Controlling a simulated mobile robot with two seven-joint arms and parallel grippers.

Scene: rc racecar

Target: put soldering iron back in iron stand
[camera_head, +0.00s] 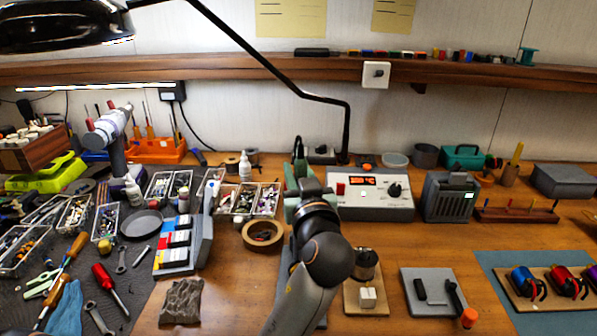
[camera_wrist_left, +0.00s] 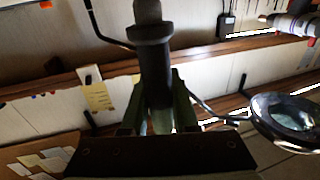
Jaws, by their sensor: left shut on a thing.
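My left gripper (camera_head: 305,190) is in front of the soldering station, its arm rising from the bottom centre. In the left wrist view its green fingers (camera_wrist_left: 155,105) are shut on a dark, grey-ended handle (camera_wrist_left: 150,55), which appears to be the soldering iron. In the head view a small dark part of it (camera_head: 298,150) shows above the fingers; its tip is hidden. I cannot make out the iron stand for certain. A grey base edge (camera_head: 284,272) shows beside my forearm, mostly hidden by it. My right gripper is not in view.
The soldering station (camera_head: 370,205) with a red display stands behind the gripper. A wooden base (camera_head: 352,303) with a metal cylinder and white cube is right of my arm. A tape roll (camera_head: 262,235) lies left. A lamp arm (camera_head: 300,94) crosses above. Bare wood shows around x 400 in front of the station.

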